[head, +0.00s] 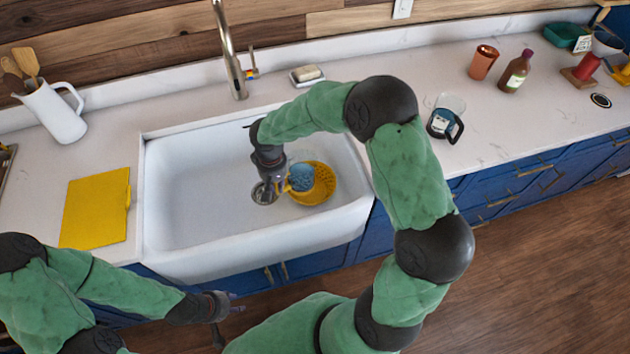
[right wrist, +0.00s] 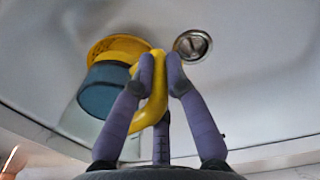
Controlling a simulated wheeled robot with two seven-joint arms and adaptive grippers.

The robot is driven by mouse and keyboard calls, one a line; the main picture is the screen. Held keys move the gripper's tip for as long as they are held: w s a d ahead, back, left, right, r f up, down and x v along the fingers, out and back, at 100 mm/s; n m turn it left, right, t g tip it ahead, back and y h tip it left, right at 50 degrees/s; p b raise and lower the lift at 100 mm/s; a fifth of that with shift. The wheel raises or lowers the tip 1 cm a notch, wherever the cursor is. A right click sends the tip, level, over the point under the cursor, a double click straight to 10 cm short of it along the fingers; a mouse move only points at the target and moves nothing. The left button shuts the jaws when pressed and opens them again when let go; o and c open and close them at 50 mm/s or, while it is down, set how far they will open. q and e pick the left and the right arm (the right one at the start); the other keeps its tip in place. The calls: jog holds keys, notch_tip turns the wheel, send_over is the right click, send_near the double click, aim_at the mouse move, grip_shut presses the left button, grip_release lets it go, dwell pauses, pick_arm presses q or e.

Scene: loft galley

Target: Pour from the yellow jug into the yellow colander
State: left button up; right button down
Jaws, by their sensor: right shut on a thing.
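The yellow jug (head: 301,178) has clear walls, blue contents and a yellow handle. It is in the sink area, over or in front of the yellow colander (head: 326,190); the gap between them is hard to judge. My right gripper (head: 272,183) is shut on the jug's handle. In the right wrist view, the fingers (right wrist: 160,80) close on the yellow handle (right wrist: 152,113), with the blue jug body (right wrist: 103,92) to the left and the colander (right wrist: 122,44) partly hidden behind it. My left gripper (head: 226,308) is open and empty, in front of the counter.
The white sink (head: 195,195) has a drain (head: 263,194) left of the colander and a tap (head: 232,55) behind. A glass mug (head: 445,118), copper cup (head: 483,62) and bottle (head: 516,72) stand right.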

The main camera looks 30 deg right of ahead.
jog(key=w+a+f+m+p, duration=0.2)
jog(key=w+a+f, duration=0.2)
jog(key=w, duration=0.3)
jog(key=w+a+f+m+p, duration=0.3)
jog(key=w+a, duration=0.1)
jog(key=w, duration=0.3)
jog(key=shift+w+f+p, duration=0.2)
jog(key=shift+f+p, duration=0.15)
